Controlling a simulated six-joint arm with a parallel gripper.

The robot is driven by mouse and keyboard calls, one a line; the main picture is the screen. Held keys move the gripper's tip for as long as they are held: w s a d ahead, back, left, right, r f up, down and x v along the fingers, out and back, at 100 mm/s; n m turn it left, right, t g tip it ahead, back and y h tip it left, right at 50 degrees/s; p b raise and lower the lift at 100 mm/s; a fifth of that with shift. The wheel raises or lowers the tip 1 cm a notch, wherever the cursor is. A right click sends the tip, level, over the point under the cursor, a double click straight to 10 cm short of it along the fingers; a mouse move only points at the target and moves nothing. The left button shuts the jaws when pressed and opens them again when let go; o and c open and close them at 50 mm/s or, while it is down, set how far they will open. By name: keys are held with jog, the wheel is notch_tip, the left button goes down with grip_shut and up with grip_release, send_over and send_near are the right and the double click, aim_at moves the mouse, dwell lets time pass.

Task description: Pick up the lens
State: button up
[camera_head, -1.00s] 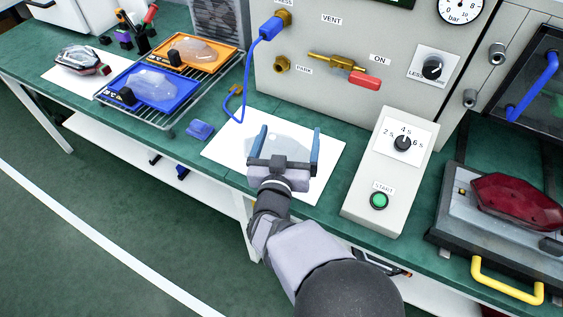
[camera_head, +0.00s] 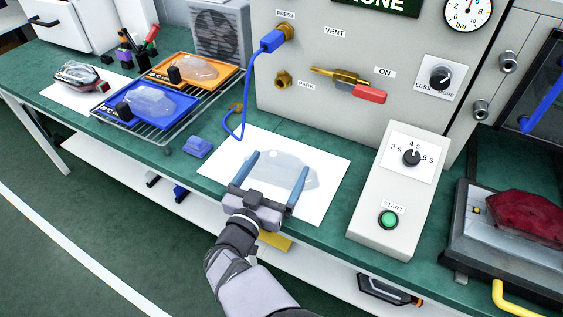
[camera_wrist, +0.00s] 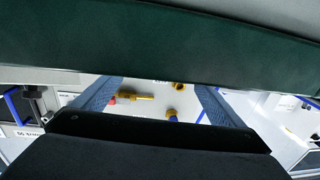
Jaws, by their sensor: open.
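A clear, pale lens (camera_head: 285,176) lies on a white sheet (camera_head: 327,170) on the green bench. My gripper (camera_head: 280,160) is open and empty. In the head view its two blue fingers span across the lens, one to each side, with its body at the sheet's front edge. I cannot tell how high the fingers are above the sheet. The wrist view shows both fingers spread (camera_wrist: 160,100), with the panel beyond them. The lens does not show clearly there.
More clear lenses sit in a blue tray (camera_head: 181,108) and an orange tray (camera_head: 228,73) on a wire rack at left. A blue block (camera_head: 197,147) lies left of the sheet. The timer box (camera_head: 385,200) stands close at right. A blue hose (camera_head: 245,95) hangs behind.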

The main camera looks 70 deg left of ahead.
aim_at(280, 169)
jog(key=shift+x, duration=0.9)
jog(key=c, duration=1.2)
jog(key=shift+r, duration=0.1)
notch_tip(280, 169, up, 10)
jog(key=shift+f, duration=0.1)
